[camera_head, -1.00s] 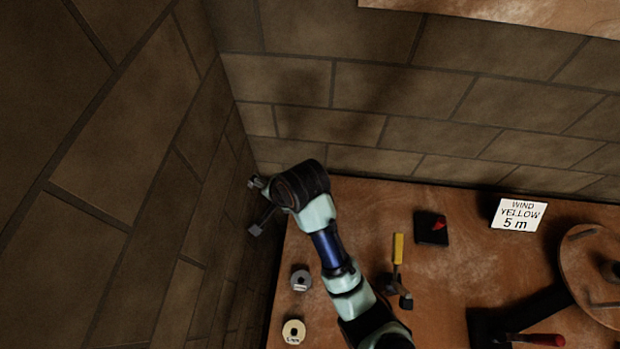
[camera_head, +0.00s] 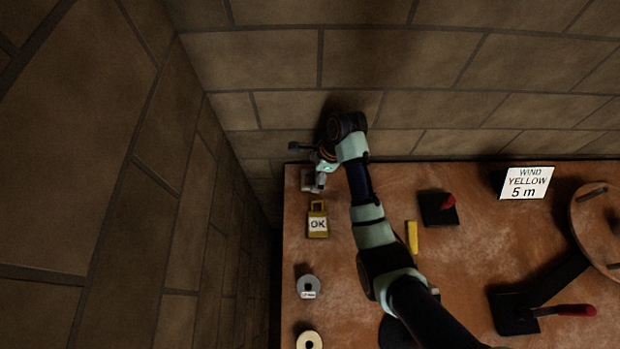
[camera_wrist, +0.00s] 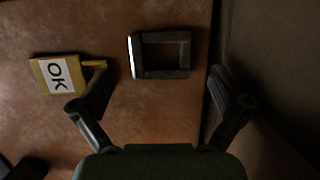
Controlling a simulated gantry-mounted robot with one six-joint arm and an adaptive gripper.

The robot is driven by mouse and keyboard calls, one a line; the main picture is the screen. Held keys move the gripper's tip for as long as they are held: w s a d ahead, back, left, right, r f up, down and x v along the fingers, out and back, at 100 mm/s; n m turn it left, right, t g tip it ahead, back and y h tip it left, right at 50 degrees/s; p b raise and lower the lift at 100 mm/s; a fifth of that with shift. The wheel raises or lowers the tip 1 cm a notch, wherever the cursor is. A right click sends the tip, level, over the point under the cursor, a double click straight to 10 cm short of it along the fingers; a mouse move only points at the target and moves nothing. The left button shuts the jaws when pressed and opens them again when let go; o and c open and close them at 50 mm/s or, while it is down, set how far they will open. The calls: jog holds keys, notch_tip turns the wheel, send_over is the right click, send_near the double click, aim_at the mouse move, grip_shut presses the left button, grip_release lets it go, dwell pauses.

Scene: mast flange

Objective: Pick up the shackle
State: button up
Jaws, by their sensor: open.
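The shackle is a grey, squarish frame with an open middle, lying flat on the brown bench. In the wrist view the shackle (camera_wrist: 138,57) is ahead of my gripper (camera_wrist: 158,73), between the lines of its two spread fingers. My gripper is open, with nothing held. In the head view the shackle (camera_head: 306,182) is at the bench's far left corner, partly covered by my gripper (camera_head: 319,184). I cannot tell how high the fingers are above it.
A yellow padlock with an OK label (camera_wrist: 52,75) lies close to the left finger; it also shows in the head view (camera_head: 317,222). Two round rolls (camera_head: 308,286) (camera_head: 309,341) lie nearer. The bench (camera_head: 345,290) ends close to a block wall (camera_head: 185,180).

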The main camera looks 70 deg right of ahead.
jog(key=x, duration=0.2)
jog(key=shift+w+a+f, duration=0.1)
jog(key=shift+f, duration=0.3)
jog(key=shift+r, duration=0.1)
jog(key=c, duration=1.2)
jog(key=shift+r, duration=0.1)
notch_tip(320, 180, up, 20)
jog(key=p, duration=1.2)
